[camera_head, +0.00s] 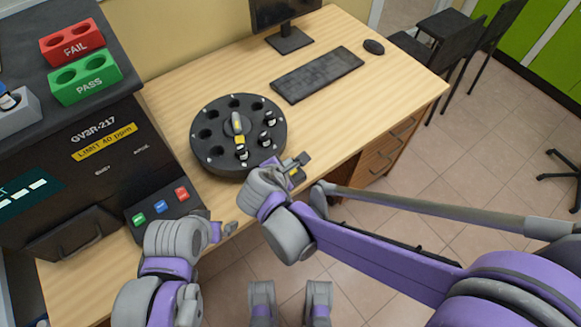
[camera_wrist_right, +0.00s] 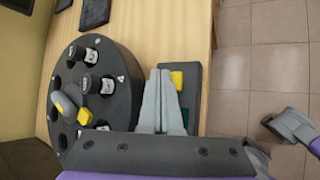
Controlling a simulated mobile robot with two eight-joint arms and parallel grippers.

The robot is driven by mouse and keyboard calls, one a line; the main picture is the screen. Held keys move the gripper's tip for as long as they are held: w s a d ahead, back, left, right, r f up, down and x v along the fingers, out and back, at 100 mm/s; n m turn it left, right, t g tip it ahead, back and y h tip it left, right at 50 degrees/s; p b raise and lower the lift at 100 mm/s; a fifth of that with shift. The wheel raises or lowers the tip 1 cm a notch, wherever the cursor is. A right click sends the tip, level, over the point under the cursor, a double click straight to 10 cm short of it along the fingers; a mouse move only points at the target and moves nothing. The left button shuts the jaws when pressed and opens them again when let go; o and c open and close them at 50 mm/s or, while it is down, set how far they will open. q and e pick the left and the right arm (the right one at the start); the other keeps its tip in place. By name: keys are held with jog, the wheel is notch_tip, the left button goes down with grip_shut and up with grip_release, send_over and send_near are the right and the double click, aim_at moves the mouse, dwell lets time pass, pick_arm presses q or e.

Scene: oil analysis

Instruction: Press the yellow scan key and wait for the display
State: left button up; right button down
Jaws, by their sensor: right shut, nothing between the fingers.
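The yellow key (camera_wrist_right: 177,80) sits on a small dark device at the table's front edge, beside the round carousel. In the right wrist view the shut, empty fingers of my right gripper (camera_wrist_right: 159,73) are right beside the key and partly over the device; I cannot tell whether they touch it. A dark green display (camera_wrist_right: 185,117) shows partly behind the fingers, and no text can be read on it. In the head view my right gripper (camera_head: 279,165) is at the device (camera_head: 298,168) and hides part of it. My left gripper (camera_head: 229,229) is low near the table edge, its jaws unclear.
The black carousel (camera_head: 211,160) holds several vials. The dark GVSR-217 machine (camera_head: 60,165) stands at left with green, blue and red buttons. Red FAIL (camera_head: 75,47) and green PASS (camera_head: 90,85) racks are on top. A keyboard (camera_head: 318,74) and monitor stand at the back.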

jog(key=shift+r+p, duration=1.8)
jog(key=shift+r, duration=0.65)
jog(key=shift+f, duration=0.1)
jog(key=s+d+r+m+g+y+p, duration=0.1)
jog(key=s+d+r+m+p, duration=0.1)
jog(key=s+d+m, duration=0.5)
jog(key=s+d+r+m+g+y+p, duration=0.1)
jog(key=s+d+r+m+g+p, duration=0.1)
jog(key=s+d+m, duration=0.5)
jog(key=d+r+m, duration=0.1)
jog(key=d+m, duration=0.3)
jog(key=m, duration=0.5)
jog(key=shift+s+d+y, duration=0.15)
jog(key=shift+s+y, duration=0.15)
jog(key=shift+y, duration=0.1)
